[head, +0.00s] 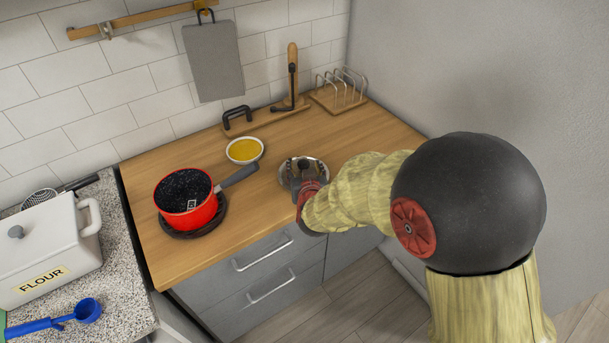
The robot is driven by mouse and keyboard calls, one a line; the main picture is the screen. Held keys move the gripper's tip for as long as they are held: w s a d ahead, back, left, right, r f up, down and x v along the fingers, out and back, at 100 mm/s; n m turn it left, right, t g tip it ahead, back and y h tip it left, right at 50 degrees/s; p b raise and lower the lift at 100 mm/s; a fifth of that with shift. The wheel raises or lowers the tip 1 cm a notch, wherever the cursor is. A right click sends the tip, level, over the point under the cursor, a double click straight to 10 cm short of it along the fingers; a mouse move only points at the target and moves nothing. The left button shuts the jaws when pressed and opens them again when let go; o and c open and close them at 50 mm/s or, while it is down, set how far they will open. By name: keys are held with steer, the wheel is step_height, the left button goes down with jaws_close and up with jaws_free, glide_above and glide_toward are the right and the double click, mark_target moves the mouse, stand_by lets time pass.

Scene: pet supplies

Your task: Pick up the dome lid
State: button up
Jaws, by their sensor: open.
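The dome lid (319,167) looks like a round, shiny metal cover with a dark part at its top, and it sits on the wooden counter right of the red saucepan. My gripper (303,168) is at the lid, with its dark fingers over the lid's top, and it is open. My wrist and fingers hide much of the lid's near side. I cannot tell whether the fingers touch the lid.
A red saucepan (187,209) stands on a dark round trivet (215,222), its handle pointing toward the lid. A bowl of yellow contents (244,150) is behind. A wooden toast rack (338,97) stands at the back right. The counter's right side is clear.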

mark_target(304, 165)
steer(key=x, duration=0.3)
steer(key=shift+f+b, duration=0.1)
steer(key=shift+b, duration=0.25)
steer(key=shift+s, duration=0.1)
steer(key=c, duration=0.4)
jaws_close()
